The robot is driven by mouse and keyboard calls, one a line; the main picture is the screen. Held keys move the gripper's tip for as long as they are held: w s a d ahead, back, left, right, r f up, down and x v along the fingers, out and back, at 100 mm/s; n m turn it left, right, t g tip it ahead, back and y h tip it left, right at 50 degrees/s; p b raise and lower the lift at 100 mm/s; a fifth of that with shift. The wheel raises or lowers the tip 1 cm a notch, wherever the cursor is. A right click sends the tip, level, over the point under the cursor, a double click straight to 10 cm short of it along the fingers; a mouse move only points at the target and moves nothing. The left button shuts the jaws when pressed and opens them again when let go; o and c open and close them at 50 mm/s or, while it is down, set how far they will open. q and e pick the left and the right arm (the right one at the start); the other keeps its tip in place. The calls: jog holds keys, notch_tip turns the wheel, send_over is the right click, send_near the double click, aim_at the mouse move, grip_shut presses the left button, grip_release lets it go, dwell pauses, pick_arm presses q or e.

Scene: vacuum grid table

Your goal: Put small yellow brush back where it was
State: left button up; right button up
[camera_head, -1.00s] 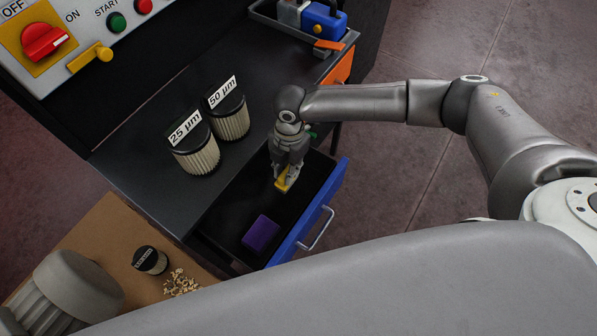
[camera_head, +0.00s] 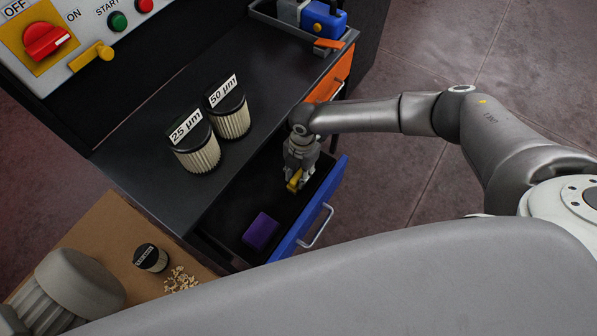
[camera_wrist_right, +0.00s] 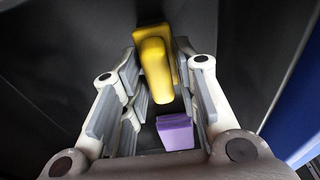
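The small yellow brush (camera_head: 294,181) is at the fingertips of my right gripper (camera_head: 296,176), over the far part of the open blue-fronted drawer (camera_head: 329,193). I cannot tell whether the brush touches the drawer floor. A purple block (camera_head: 261,232) lies in the near part of the drawer and also shows in the wrist view (camera_wrist_right: 175,132). My left gripper is not in view.
Two filters labelled 25 µm (camera_head: 197,152) and 50 µm (camera_head: 231,115) stand on the dark table top (camera_head: 160,125) left of the drawer. A grey tray (camera_head: 268,17) with a blue item is at the back. A small filter (camera_head: 151,258) and crumbs (camera_head: 180,280) lie on the brown board.

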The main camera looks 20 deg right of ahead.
aim_at(301, 171)
jog(key=shift+o, duration=0.6)
jog(key=shift+r, duration=0.2)
notch_tip(301, 171, up, 12)
jog(key=w+d, duration=0.1)
jog(key=shift+f+b, duration=0.2)
jog(key=shift+b, duration=0.1)
jog(key=shift+s+f, duration=0.1)
